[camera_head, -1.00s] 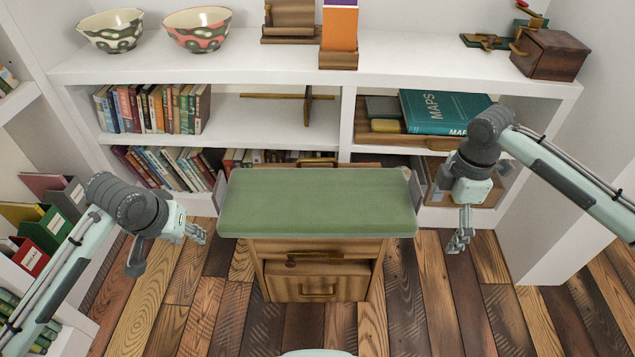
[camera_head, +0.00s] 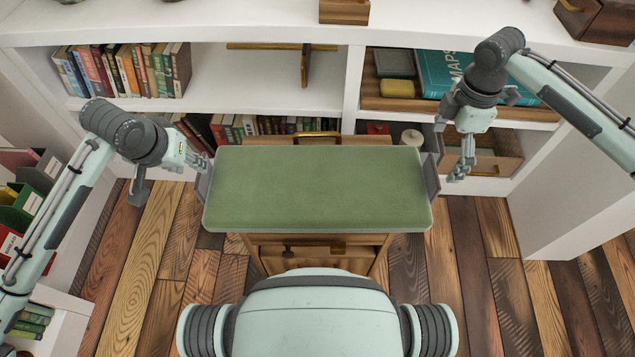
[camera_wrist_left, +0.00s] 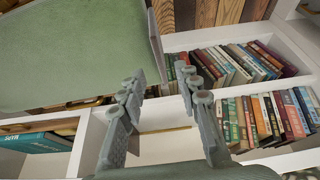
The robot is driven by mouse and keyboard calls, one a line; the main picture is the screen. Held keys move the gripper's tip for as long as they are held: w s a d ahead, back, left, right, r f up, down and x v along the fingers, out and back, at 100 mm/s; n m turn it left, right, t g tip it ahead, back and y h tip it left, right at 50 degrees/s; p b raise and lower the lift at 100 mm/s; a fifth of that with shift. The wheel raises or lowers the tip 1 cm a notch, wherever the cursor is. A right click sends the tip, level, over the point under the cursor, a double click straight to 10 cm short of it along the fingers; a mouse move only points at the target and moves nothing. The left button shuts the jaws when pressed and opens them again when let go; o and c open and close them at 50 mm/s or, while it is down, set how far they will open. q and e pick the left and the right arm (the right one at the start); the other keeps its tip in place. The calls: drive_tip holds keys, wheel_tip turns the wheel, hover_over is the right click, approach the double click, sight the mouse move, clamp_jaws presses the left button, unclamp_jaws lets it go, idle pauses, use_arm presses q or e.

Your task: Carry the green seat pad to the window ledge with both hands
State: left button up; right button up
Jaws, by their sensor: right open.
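The green seat pad (camera_head: 318,188) lies flat on top of a wooden drawer cabinet (camera_head: 315,255), with a grey plate at each short end. My left gripper (camera_head: 203,165) is just beside the pad's left end. In the left wrist view the fingers (camera_wrist_left: 163,92) stand apart with nothing between them, and the pad (camera_wrist_left: 75,50) with its grey end plate (camera_wrist_left: 156,45) is close by. My right gripper (camera_head: 461,165) is open and empty, a little to the right of the pad's right end plate (camera_head: 431,176). I cannot pick out a window ledge.
White shelving (camera_head: 349,75) stands behind the cabinet, holding books (camera_head: 125,70), a teal maps box (camera_head: 445,70) and a wooden drawer (camera_head: 490,155). Coloured binders (camera_head: 20,205) are at the left. Plank floor (camera_head: 490,270) is clear on both sides of the cabinet.

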sight(436, 170)
use_arm(q)
drive_tip(key=x, duration=0.7)
drive_tip(key=shift+w+f, duration=0.2)
drive_tip(key=shift+f, duration=0.05)
use_arm(e)
wheel_tip(436, 170, down, 8)
drive_tip(key=shift+r, duration=0.2)
use_arm(q)
drive_tip(key=c, duration=0.7)
use_arm(e)
drive_tip(key=c, duration=0.7)
use_arm(q)
clamp_jaws()
use_arm(e)
drive_tip(key=c, duration=1)
